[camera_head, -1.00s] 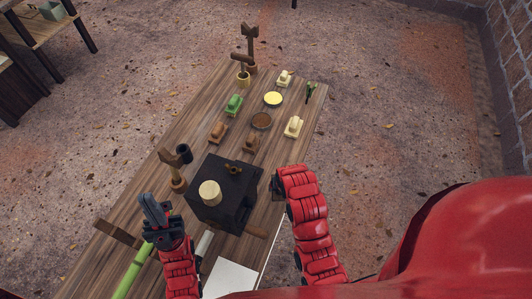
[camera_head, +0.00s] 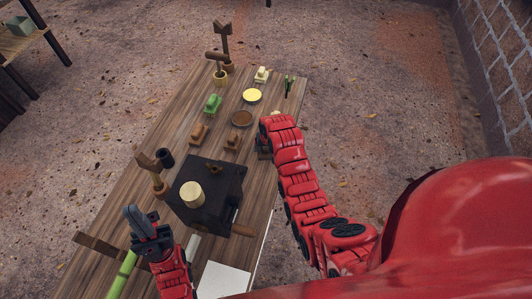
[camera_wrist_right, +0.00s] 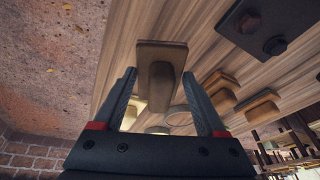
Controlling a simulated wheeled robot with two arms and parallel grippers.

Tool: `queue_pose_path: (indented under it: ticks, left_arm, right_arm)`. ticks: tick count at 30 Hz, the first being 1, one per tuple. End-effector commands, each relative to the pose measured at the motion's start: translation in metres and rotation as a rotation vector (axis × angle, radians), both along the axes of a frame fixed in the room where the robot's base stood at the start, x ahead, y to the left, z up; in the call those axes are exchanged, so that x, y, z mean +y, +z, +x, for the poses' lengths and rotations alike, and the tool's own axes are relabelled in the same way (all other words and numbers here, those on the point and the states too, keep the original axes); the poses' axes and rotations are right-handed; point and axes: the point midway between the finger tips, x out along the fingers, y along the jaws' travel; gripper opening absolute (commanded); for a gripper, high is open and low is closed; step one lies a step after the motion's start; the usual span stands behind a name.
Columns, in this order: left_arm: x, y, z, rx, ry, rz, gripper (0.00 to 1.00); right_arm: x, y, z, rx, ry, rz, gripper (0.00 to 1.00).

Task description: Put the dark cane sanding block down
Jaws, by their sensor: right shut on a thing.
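The dark cane sanding block (camera_wrist_right: 162,78), a brown block with a flat plate and a raised grip, is between the fingers of my right gripper (camera_wrist_right: 162,108) in the right wrist view. My right gripper is shut on it. Whether the block touches the table is unclear. In the head view my right arm reaches to the table's right edge and largely hides this gripper and block. My left gripper (camera_head: 143,224) is over the near left of the table; its finger gap is unclear.
A black box (camera_head: 206,205) stands nearer. Some bare wood (camera_head: 180,104) shows at left.

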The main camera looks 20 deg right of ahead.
Motion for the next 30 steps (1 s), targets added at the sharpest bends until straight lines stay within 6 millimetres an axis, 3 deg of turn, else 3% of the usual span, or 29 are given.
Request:
queue_pose_path:
  ticks: [1,4,16,17,18,21,30]
  left_arm:
    - [0.000,-0.003,0.000,0.000,0.000,0.000,0.00]
    - [0.000,-0.006,0.000,0.000,0.000,0.000,0.00]
    - [0.000,-0.010,0.000,0.000,0.000,0.000,0.00]
    - [0.000,-0.008,0.000,0.000,0.000,0.000,0.00]
    - [0.000,-0.008,0.000,0.000,0.000,0.000,0.00]
    - [0.000,-0.008,0.000,0.000,0.000,0.000,0.00]
    - [0.000,-0.003,0.000,0.000,0.000,0.000,0.00]
  right_arm:
    - [0.001,-0.014,-0.003,0.011,0.000,0.001,0.00]
    - [0.000,-0.028,-0.002,0.007,0.000,0.000,0.00]
    - [0.001,-0.034,-0.002,0.005,0.000,0.000,0.00]
    - [0.001,-0.033,-0.002,0.005,0.000,0.000,0.79]
    - [0.001,-0.032,-0.002,0.005,0.000,0.000,0.86]
    - [0.001,-0.032,-0.003,0.006,0.000,0.000,1.00]
    - [0.001,-0.026,-0.003,0.006,0.000,0.000,1.00]
